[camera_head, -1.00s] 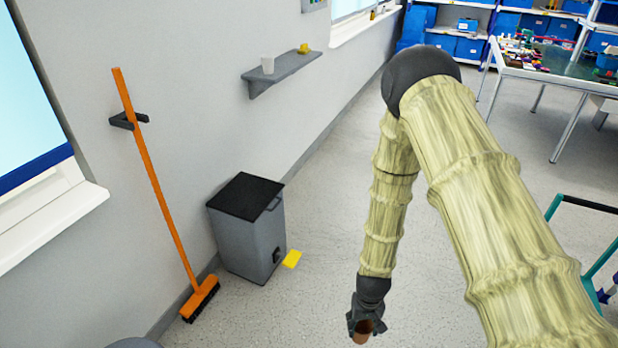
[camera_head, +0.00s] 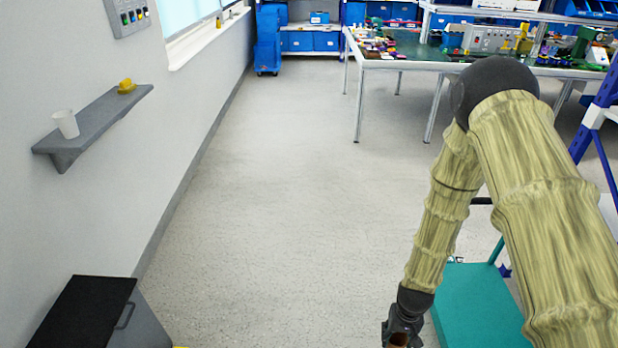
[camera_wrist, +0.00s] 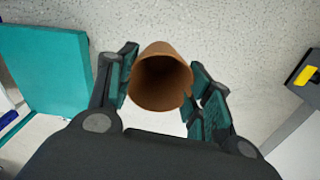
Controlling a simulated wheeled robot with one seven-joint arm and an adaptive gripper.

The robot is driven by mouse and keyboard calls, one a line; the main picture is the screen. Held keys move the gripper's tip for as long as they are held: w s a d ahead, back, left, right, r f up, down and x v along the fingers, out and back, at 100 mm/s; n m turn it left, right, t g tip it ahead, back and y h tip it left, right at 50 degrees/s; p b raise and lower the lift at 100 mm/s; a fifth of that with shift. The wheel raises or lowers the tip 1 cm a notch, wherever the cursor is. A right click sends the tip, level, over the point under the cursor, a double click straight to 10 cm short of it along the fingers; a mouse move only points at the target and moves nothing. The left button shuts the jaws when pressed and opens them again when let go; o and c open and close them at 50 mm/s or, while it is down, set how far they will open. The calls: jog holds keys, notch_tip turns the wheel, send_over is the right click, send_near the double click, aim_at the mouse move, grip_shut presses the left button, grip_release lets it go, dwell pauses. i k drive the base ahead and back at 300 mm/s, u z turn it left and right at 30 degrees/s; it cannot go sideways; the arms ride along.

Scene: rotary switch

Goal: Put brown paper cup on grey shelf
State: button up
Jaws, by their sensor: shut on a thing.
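My gripper (camera_wrist: 165,95) is shut on the brown paper cup (camera_wrist: 160,72) in the wrist view, with a finger pad on each side of it. The cup's open mouth faces the wrist camera. In the head view my gripper (camera_head: 404,325) hangs low at the bottom right, above the floor, and only a little of the brown cup (camera_head: 398,340) shows. The grey shelf (camera_head: 95,120) is on the left wall, well to the left of my gripper. A white cup (camera_head: 66,124) stands on its near end and a yellow cup (camera_head: 127,86) on its far end.
A grey bin with a black lid (camera_head: 80,312) stands below the shelf. A teal cart (camera_head: 475,305) is just right of my gripper. A cluttered table (camera_head: 400,60) stands at the back. The floor (camera_head: 270,200) between wall and gripper is clear.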

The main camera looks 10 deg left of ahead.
aim_at(91, 121)
jog(key=z, duration=0.1)
jog(key=i, duration=1.45)
jog(key=u, duration=0.5)
jog(key=i, duration=1.15)
jog(key=u, duration=1.6)
jog(key=i, duration=0.65)
jog(key=u, duration=0.65)
